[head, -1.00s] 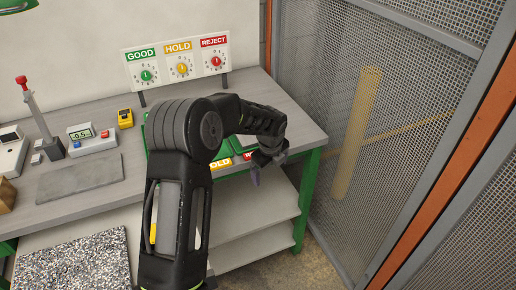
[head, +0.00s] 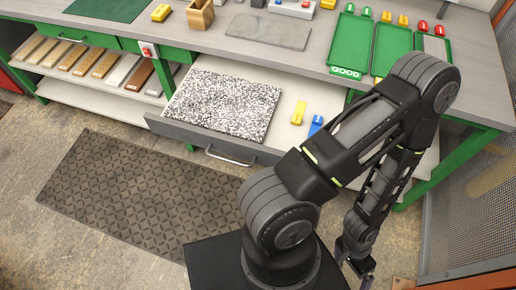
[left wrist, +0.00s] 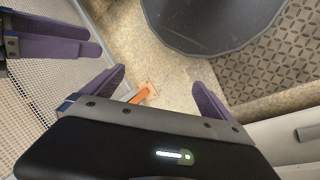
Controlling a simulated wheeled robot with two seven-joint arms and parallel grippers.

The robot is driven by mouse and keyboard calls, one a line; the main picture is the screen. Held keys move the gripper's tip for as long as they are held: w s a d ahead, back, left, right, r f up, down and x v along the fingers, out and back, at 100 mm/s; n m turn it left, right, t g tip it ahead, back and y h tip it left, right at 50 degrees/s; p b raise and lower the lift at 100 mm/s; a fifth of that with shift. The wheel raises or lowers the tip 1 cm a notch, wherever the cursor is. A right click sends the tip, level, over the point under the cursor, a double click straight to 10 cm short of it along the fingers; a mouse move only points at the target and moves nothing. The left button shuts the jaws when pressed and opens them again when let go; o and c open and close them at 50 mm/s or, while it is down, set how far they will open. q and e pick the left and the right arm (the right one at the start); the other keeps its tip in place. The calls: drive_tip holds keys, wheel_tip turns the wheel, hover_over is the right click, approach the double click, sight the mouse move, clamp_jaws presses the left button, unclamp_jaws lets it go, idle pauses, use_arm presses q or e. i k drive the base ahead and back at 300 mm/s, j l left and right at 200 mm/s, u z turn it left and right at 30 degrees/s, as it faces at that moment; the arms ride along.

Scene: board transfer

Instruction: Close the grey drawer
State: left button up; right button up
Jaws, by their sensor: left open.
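The grey drawer (head: 180,130) stands open below the workbench in the head view, its front panel and bar handle (head: 231,159) facing me. It holds a speckled slab (head: 222,103), a yellow block (head: 299,112) and a blue block (head: 316,124). My left gripper (head: 355,266) hangs low to the right of the drawer, apart from it. In the left wrist view its two purple fingers (left wrist: 160,96) are spread with nothing between them. A second pair of purple fingers, seemingly my right gripper (left wrist: 60,34), shows at the left edge; its opening is unclear.
A patterned mat (head: 130,190) lies on the floor before the drawer. A mesh fence (head: 480,210) stands at the right. Green trays (head: 352,45) lie on the bench top.

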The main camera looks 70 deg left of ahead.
sight(238, 109)
drive_tip(key=u, duration=2.35)
drive_tip(key=i+j, duration=0.1)
drive_tip(key=j, duration=0.2)
drive_tip(key=i+j, duration=0.15)
drive_tip(key=j, duration=0.15)
